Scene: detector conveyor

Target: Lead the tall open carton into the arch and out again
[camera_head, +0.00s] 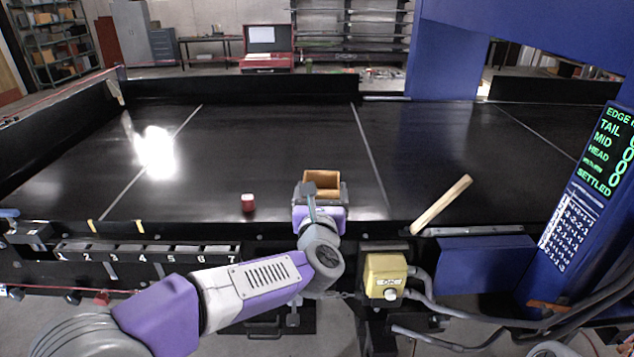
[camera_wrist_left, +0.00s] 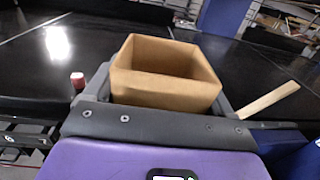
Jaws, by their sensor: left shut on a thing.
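The tall open carton (camera_head: 323,176) is brown and upright on the black belt near its front edge, with its open top up. It also shows in the left wrist view (camera_wrist_left: 165,95), where its inside looks empty. My left gripper (camera_head: 320,193) is shut on the carton, one finger along each side. The carton's lower part is hidden by the gripper. The blue arch (camera_head: 445,62) stands to the right, with its far post behind the belt and its near post at the right edge. The carton is left of the arch, outside it. My right gripper is not in view.
A small red and white object (camera_head: 248,203) stands on the belt left of the carton. A wooden bar (camera_head: 441,205) slants up at the front edge, between the carton and the arch. A yellow button box (camera_head: 385,276) is below the edge. The belt behind the carton is clear.

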